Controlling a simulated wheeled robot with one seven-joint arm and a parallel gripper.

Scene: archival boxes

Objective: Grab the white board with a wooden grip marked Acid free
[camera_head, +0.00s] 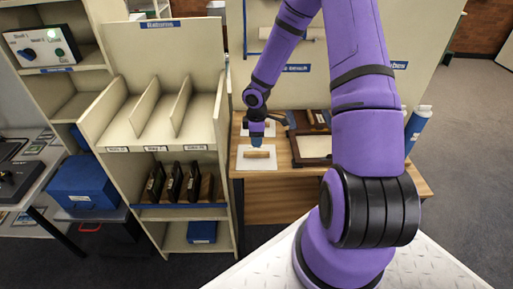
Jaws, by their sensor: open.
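A white board (245,164) with a wooden grip (258,154) lies flat on the wooden table (285,180), near its front left. A second pale board (244,131) lies behind it, partly hidden by my gripper. I cannot read an "Acid free" marking on either one. My gripper (257,144), with blue fingertips, is open and points down just above or behind the wooden grip of the front board. I cannot tell whether the fingertips touch it.
A wood-framed tray (312,146) sits right of the boards, with a dark item behind it. A blue-and-white bottle (416,126) stands at the right. A panel rises behind the table.

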